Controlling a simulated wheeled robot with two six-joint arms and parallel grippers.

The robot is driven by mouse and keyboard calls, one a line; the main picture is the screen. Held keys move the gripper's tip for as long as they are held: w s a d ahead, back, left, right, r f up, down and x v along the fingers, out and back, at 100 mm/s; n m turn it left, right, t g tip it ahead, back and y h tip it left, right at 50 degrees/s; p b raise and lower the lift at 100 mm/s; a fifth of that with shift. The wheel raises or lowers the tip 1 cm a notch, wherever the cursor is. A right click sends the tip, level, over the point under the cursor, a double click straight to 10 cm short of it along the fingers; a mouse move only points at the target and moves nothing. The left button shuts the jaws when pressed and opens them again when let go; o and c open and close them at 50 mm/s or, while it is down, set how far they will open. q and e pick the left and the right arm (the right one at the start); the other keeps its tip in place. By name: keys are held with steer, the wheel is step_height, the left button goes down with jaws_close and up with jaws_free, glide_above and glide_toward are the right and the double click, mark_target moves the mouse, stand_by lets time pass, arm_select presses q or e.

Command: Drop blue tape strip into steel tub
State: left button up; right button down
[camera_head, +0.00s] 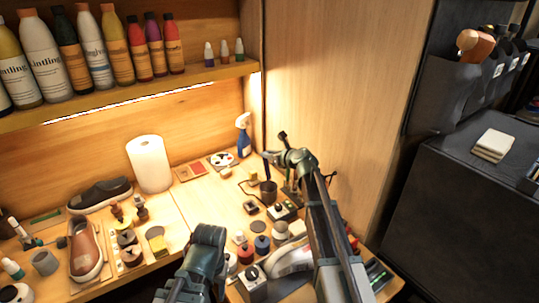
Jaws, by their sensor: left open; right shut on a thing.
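The steel tub (268,193) is a small dark metal cup on the bench near the wood side panel. My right gripper (273,157) is above it, shut on a thin dark blue upright strip, which looks like the blue tape strip (266,168). The strip's lower end is close over the tub's mouth; I cannot tell whether it reaches inside. My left gripper (178,291) is low at the front edge of the picture, open and away from the tub. Its fingertips are hard to make out.
A blue spray bottle (243,135) and a paper roll (149,164) stand behind. Small jars (262,244) and a white shoe (291,258) crowd the front. A brown shoe (85,250) and a dark shoe (100,195) sit left. Bottles line the shelf (150,92) above.

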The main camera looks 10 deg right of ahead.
mark_target(267, 169)
step_height(267, 169, down, 3)
steer(key=shift+f+b, duration=0.1)
steer(key=shift+b, duration=1.05)
steer(key=shift+d+f+b, duration=0.15)
steer(key=shift+f+b, duration=0.15)
steer(key=shift+b, duration=0.05)
steer(key=shift+f+b, duration=1.95)
steer(key=c, duration=0.6)
jaws_free()
steer(key=shift+c, duration=0.2)
